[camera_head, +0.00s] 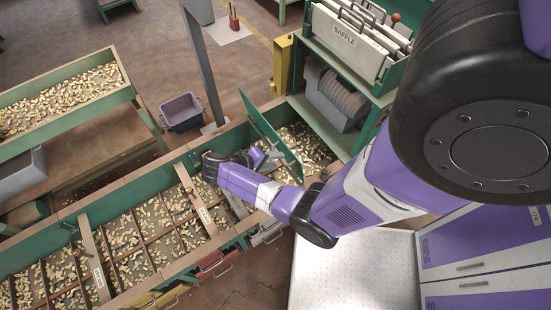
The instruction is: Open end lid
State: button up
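A long green hopper trough (135,192) filled with nuts runs diagonally across the left and middle. Near its right end a green lid (272,137) stands raised and tilted, and nuts show in the end compartment (303,143) beyond it. My purple arm reaches in from the right and bends back over the trough. My gripper (264,158) is at the near side of the lid, close to its lower part. The wrist and small size hide the fingertips, so I cannot tell whether they touch the lid or are open or shut.
A green rack (338,118) with panels labelled BAFFLE (345,38) stands behind the trough's right end. A grey post (205,62) rises behind the trough. A blue-grey bin (181,112) sits on the floor. Another nut tray (66,103) is at left.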

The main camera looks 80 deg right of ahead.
jog(key=shift+d+r, duration=0.1)
jog(key=shift+d, duration=0.1)
dwell(0.5)
jog(key=v, duration=0.8)
jog(key=shift+s, duration=0.1)
dwell(0.4)
jog(key=w+a+n+t, duration=0.2)
jog(key=w+n+t, duration=0.3)
jog(key=w+t, duration=0.85)
jog(key=w+a+r+n+t+y, duration=0.1)
jog(key=w+a+r+n+t, duration=0.1)
jog(key=a, duration=0.4)
jog(key=s+a+r+n+t+y, duration=0.1)
jog(key=s+a+r+t+y, duration=0.15)
jog(key=s+a+r, duration=0.5)
jog(key=s+a+r+t+y, duration=0.1)
jog(key=s+a+r+t, duration=0.3)
jog(key=r, duration=0.6)
jog(key=s+a+r+n+t+y, duration=0.1)
jog(key=s+a+r+t+y, duration=0.1)
jog(key=s+a+r, duration=0.45)
jog(key=shift+n+g+y, duration=0.25)
jog(key=shift+n+g, duration=0.05)
jog(key=shift+g, duration=0.4)
jog(key=v, duration=0.5)
jog(key=shift+s+d+f, duration=0.1)
jog(key=shift+s+d, duration=0.25)
jog(key=shift+s, duration=0.1)
